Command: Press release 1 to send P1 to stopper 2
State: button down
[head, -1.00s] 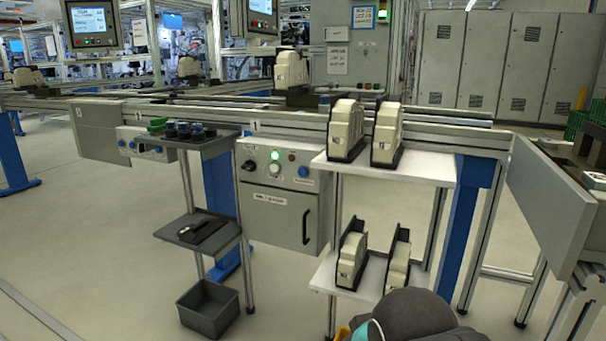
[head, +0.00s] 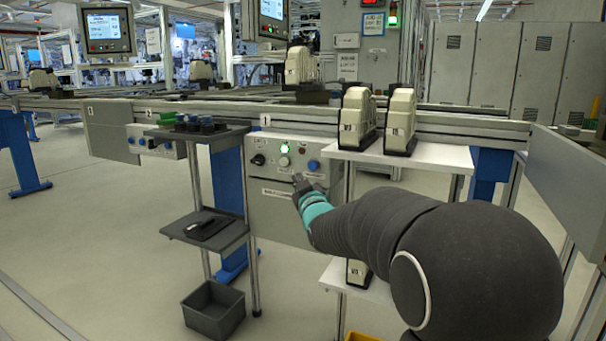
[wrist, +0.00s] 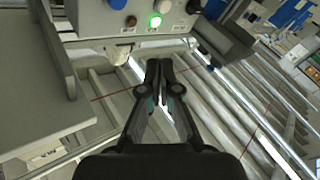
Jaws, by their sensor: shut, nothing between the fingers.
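A grey control box (head: 275,212) hangs under the conveyor rail below a plate marked 1. Its panel has a black knob (head: 258,159), a lit green lamp (head: 285,149), a white button (head: 285,161), a dark reddish lamp (head: 302,150) and a blue button (head: 314,165). The button captions are too small to read. My gripper (head: 301,183) is shut and empty, just below and in front of these buttons. In the wrist view its closed fingertips (wrist: 159,66) lie apart from the panel with the green lamp (wrist: 156,21). A cream unit (head: 300,65) stands on the conveyor; no P1 mark is legible.
Two cream units (head: 356,118) stand on a white shelf (head: 425,155) right of the box, close to my arm. A tray of dark and green parts (head: 200,135) stands left. A smaller button box (head: 150,141) hangs further left. A grey bin (head: 213,310) stands on the floor.

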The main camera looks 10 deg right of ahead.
aim_at(313, 166)
jog(key=shift+w+a+f+n+t+y, duration=0.1)
jog(key=shift+w+a+n+t+y, duration=0.15)
jog(key=shift+w, duration=0.35)
jog(key=shift+w+f+n+t+y, duration=0.15)
jog(key=shift+w+t, duration=0.2)
jog(key=shift+w, duration=0.2)
jog(key=shift+w+a+n+t+y, duration=0.1)
jog(key=shift+w+a+n+t, duration=0.15)
jog(key=shift+w, duration=0.35)
jog(key=shift+d, duration=0.1)
jog(key=shift+w+d+p, duration=0.6)
jog(key=shift+w+d, duration=0.25)
jog(key=shift+w, duration=0.35)
jog(key=shift+w+d+p, duration=0.6)
jog(key=shift+w+d, duration=0.3)
jog(key=shift+w, duration=0.25)
jog(key=shift+w+d+p, duration=0.6)
jog(key=shift+w+d, duration=0.25)
jog(key=shift+w, duration=0.35)
jog(key=shift+f, duration=0.1)
jog(key=shift+w+d+b, duration=0.25)
jog(key=shift+w+b, duration=0.05)
jog(key=shift+b, duration=0.1)
jog(key=shift+w+d, duration=0.25)
jog(key=shift+w, duration=0.1)
jog(key=shift+s+b, duration=0.1)
jog(key=shift+b, duration=0.25)
jog(key=shift+s+a+b, duration=0.5)
jog(key=shift+s+b, duration=0.1)
jog(key=shift+b, duration=0.15)
